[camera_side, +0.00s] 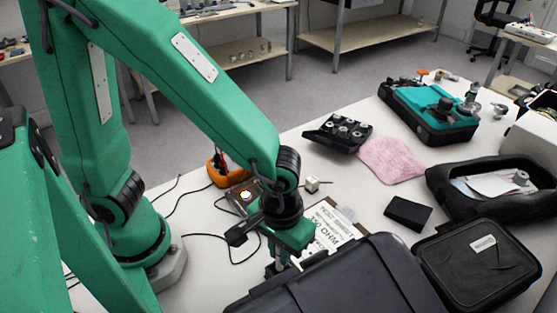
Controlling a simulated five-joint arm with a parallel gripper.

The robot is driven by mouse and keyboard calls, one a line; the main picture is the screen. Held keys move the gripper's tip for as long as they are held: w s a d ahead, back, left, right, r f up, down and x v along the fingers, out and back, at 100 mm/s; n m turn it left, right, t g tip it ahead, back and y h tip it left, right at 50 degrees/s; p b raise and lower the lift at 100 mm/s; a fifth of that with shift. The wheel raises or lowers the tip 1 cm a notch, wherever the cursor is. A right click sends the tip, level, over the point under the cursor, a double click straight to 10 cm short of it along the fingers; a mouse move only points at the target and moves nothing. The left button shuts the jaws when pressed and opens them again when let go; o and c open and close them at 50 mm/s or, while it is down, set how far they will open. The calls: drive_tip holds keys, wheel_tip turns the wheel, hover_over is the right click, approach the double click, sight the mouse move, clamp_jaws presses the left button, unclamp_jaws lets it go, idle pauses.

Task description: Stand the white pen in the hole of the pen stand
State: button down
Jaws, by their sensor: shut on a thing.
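My gripper (280,264) points down at the lower middle of the side view, just behind the large black case. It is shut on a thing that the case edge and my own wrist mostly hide. A thin pale strip (316,257) beside the jaws looks like part of the white pen, but I cannot make out its full length or tilt. A small whitish block (312,184) stands on the table beyond my wrist, to the upper right of the gripper. It looks like the pen stand; its hole is too small to make out.
A large black case (350,285) stands close in front of my gripper. A clipboard with a printed sheet (328,228) lies right of it. An orange meter (229,170), black cables, a black box (408,213) and a pink cloth (391,160) are around. Bare table shows right of the block.

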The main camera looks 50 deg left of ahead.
drive_tip(key=shift+f, duration=1.65)
idle(0.9)
drive_tip(key=c, duration=0.9)
unclamp_jaws()
drive_tip(key=shift+c, duration=0.2)
drive_tip(key=shift+r, duration=0.2)
drive_tip(key=shift+r, duration=3.8)
drive_tip(key=shift+a+r, duration=0.1)
